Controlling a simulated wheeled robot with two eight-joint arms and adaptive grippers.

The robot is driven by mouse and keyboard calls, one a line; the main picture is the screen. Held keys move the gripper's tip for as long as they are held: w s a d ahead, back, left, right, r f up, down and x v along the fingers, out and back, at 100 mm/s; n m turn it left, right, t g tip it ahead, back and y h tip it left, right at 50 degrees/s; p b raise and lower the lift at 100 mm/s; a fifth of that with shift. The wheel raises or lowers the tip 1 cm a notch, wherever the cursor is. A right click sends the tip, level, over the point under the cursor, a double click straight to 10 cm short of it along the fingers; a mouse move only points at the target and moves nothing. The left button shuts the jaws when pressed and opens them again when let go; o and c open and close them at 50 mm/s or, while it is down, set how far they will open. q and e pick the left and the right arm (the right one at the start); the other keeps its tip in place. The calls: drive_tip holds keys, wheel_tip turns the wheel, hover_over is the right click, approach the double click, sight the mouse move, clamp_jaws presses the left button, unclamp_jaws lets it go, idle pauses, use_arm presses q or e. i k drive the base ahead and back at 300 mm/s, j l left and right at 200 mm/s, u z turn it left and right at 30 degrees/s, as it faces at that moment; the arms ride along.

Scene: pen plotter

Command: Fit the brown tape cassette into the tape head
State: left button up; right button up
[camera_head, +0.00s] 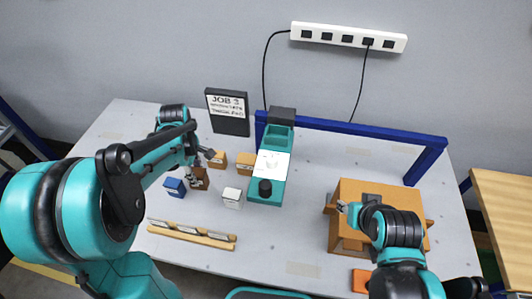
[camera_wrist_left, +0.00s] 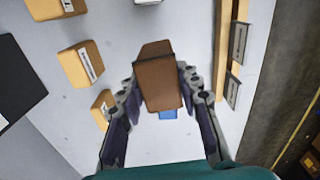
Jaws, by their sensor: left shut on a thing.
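The brown tape cassette (camera_head: 199,181) is at the left of the table in the head view, among small boxes. In the left wrist view the cassette (camera_wrist_left: 158,82) sits between the fingers of my left gripper (camera_wrist_left: 158,92). My left gripper (camera_head: 199,163) is shut on it. I cannot tell whether the cassette is clear of the table. The teal machine (camera_head: 270,180), which appears to be the tape head, stands right of it at the blue rail, apart from the cassette. My right gripper (camera_head: 345,208) is over the cardboard box; its opening is unclear.
A blue box (camera_head: 174,187), a white box (camera_head: 231,197) and two tan boxes (camera_head: 217,160) (camera_head: 245,163) stand nearby. A tan rack (camera_head: 190,234) lies in front. A black job sign (camera_head: 228,112) stands behind. A cardboard box (camera_head: 349,238) fills the right side.

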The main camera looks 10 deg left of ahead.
sight(277, 141)
drive_tip(key=k, duration=1)
